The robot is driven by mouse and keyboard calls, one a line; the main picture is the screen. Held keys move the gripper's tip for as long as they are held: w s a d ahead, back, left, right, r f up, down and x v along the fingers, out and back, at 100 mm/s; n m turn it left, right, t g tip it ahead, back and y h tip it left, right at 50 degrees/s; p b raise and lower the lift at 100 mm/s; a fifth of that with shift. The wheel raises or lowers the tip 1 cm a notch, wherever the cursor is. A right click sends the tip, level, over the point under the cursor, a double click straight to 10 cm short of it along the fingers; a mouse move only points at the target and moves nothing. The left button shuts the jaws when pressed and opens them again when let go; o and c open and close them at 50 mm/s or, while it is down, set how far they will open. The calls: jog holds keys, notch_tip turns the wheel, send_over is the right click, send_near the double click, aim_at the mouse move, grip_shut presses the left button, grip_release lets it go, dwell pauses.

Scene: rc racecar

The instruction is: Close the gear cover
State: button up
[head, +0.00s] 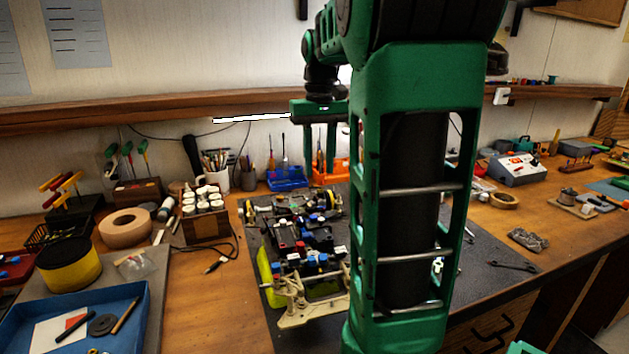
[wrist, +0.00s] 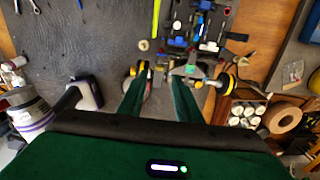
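The RC car chassis (head: 300,240) sits on the dark work mat, with black, blue and white parts on top and a pale cream frame at its near end. It also shows at the top of the wrist view (wrist: 192,45). My gripper (head: 320,172) is above the far end of the chassis, fingers pointing down. In the wrist view its two green fingers (wrist: 160,78) are apart, with nothing visibly held between them. I cannot tell for sure which part is the gear cover, or whether the fingers touch anything.
A blue bin (head: 286,179) and an orange bin (head: 330,170) stand behind the car. A wooden rack of white-capped bottles (head: 204,218) and a tape roll (head: 126,228) are to the left. My arm hides the car's right side. The mat (head: 490,255) is mostly clear further right.

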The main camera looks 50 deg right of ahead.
jog(key=shift+s+f, duration=0.1)
jog(key=shift+f, duration=2.25)
grip_shut()
